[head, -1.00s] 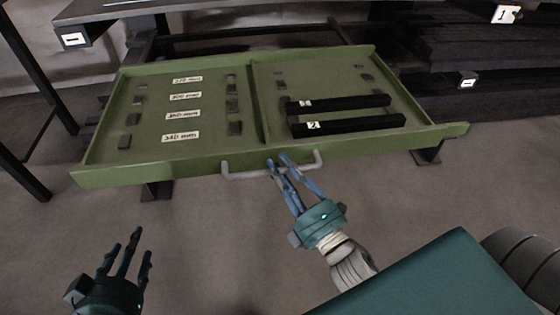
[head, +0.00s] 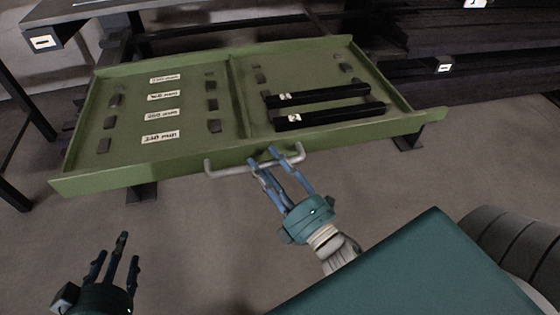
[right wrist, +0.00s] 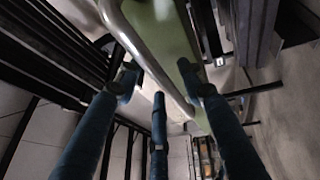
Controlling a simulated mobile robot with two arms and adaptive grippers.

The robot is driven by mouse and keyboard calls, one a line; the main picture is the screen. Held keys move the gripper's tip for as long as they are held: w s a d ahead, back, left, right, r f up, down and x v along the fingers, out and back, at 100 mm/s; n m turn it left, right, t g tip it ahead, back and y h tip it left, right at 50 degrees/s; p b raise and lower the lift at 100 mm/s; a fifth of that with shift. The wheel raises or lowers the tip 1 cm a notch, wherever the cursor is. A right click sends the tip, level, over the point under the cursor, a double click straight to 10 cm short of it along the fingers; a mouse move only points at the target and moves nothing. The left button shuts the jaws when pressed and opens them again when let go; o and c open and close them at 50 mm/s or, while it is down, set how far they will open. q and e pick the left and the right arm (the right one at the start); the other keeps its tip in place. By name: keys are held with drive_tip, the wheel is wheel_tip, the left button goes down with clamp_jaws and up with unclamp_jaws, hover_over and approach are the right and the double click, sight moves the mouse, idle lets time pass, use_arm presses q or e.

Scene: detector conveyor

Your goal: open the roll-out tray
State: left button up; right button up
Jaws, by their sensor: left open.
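The green roll-out tray (head: 150,173) is pulled out in front of the dark rack, its inside exposed. Its grey bar handle (head: 230,171) runs along the front wall. My right gripper (head: 276,158) is at the handle, with its fingers spread and the bar between or beside them. In the right wrist view, the handle (right wrist: 150,65) crosses between the parted fingers (right wrist: 157,85) close to the tray's green front (right wrist: 168,28). I cannot tell whether a finger touches the bar. My left gripper (head: 112,262) is open and empty, low at the left, apart from the tray.
Two black bars (head: 335,115) lie in the tray's right half. The left half has label strips (head: 162,95) and small dark blocks. Dark rack shelves (head: 450,40) stand behind at the right, and a dark frame (head: 20,90) at the left. Floor in front is clear.

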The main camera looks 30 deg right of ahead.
drive_tip(key=v, duration=1.1)
drive_tip(key=shift+s+f, duration=0.1)
drive_tip(key=shift+s, duration=0.05)
